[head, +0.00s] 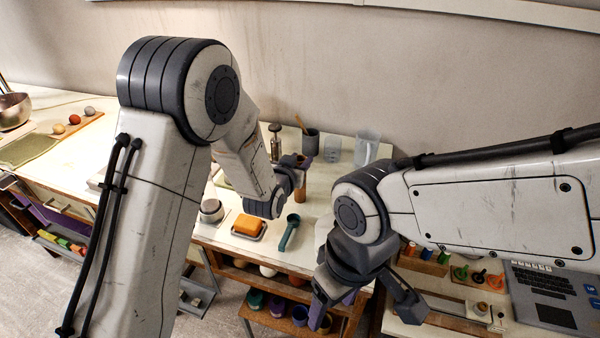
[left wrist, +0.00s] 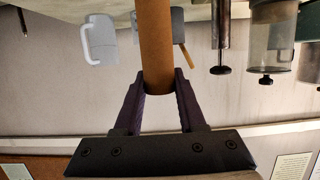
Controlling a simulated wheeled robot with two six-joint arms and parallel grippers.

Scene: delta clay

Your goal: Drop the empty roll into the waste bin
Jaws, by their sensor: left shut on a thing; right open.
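The empty roll is a brown cardboard tube (left wrist: 156,42), and my left gripper (left wrist: 161,82) is shut on it in the left wrist view. In the head view my left gripper (head: 296,163) is over the back counter, and part of the roll (head: 301,192) shows below it. I cannot tell whether the roll touches the counter. My right gripper (head: 366,306) is open and empty in front of the counter, lower in the head view. I do not see a waste bin in either view.
An orange block on a dish (head: 249,226), a teal scoop (head: 290,232), a grey cup (head: 311,141) and a clear jug (head: 367,149) stand around the left gripper. Shelves with several purple and green pots (head: 278,306) are below. A laptop (head: 550,290) is at right.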

